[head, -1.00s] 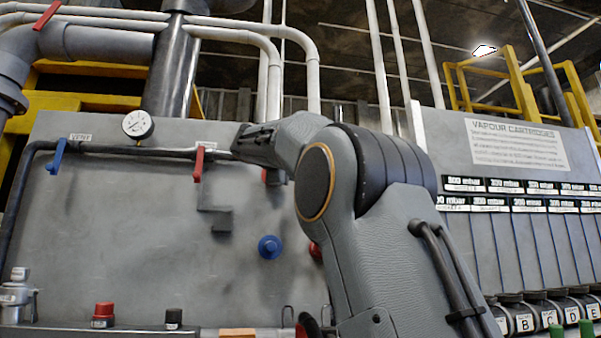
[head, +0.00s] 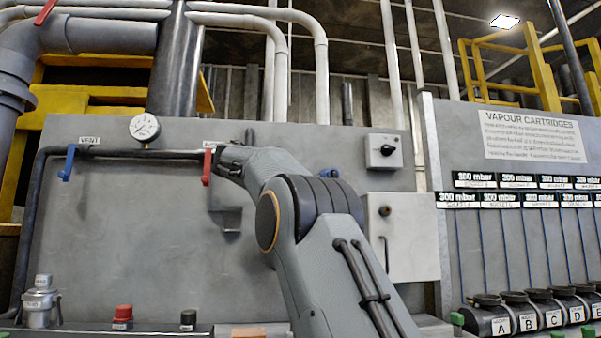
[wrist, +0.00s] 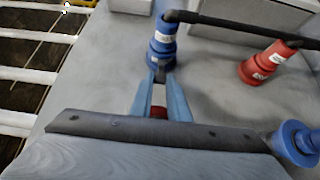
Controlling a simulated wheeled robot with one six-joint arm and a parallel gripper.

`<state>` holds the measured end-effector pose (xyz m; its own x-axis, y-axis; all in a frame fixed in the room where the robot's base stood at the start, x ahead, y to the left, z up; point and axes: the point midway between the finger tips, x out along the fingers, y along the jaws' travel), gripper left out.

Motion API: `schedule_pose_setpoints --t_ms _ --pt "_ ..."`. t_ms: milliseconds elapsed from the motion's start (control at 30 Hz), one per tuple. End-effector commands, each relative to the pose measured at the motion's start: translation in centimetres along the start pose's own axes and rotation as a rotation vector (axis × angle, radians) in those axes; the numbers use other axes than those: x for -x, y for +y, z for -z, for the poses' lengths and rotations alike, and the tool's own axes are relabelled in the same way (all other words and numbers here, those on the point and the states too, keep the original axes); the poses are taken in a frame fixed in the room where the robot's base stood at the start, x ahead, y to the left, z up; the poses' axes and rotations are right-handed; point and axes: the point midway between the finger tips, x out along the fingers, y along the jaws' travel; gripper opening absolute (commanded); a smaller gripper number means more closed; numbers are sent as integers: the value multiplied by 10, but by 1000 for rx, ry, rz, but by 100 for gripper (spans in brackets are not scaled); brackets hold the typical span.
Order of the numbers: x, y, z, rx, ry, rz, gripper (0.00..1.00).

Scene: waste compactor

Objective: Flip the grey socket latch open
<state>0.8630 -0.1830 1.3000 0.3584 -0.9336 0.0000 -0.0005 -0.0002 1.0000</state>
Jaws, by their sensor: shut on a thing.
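In the wrist view my gripper (wrist: 160,82) has its two pale blue fingers closed together at the tips on a small dark grey piece (wrist: 160,73), which looks like the grey socket latch. This piece sits at the lower end of a blue labelled socket (wrist: 163,42). The fingers hide most of it, and how far it is flipped cannot be told. A red part shows between the fingers lower down. In the head view my arm reaches to the grey panel near a red lever (head: 208,166); my fingers and the latch are hidden there.
A red socket (wrist: 268,62) and a blue knob (wrist: 297,142) stand to the right of my gripper. A dark pipe (wrist: 250,30) runs above. On the panel are a gauge (head: 145,127), a blue lever (head: 68,163), a switch box (head: 384,151) and a pale box (head: 404,236).

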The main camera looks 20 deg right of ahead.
Motion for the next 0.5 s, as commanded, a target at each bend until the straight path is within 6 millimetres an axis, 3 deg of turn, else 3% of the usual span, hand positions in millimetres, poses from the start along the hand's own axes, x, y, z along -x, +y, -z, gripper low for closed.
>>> schedule_pose_setpoints --t_ms 333,367,433,500 --pt "-1 0 1 1 1 -1 0" --pt "-1 0 1 1 1 -1 19" --pt "-1 0 1 1 1 -1 31" --pt "0 0 1 1 1 -1 34"
